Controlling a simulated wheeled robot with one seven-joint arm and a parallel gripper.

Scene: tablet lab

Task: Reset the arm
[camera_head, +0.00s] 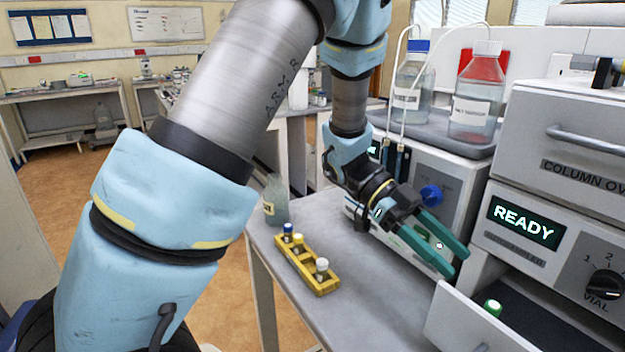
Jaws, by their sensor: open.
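My arm reaches in from the lower left and bends down over the grey bench. My gripper (449,262) has two green fingers spread apart, with nothing between them. It hangs above the bench in front of the white instrument, to the right of a yellow vial rack (322,287). The rack holds a blue-capped vial (288,231), a yellow-capped vial (298,242) and a white-capped vial (322,267).
An open drawer (455,318) juts out at the lower right, with a green-capped vial (492,308) in it. The instrument above shows a READY display (522,222). Solvent bottles (475,100) stand on top at the back. A bottle (275,203) stands at the bench's left edge.

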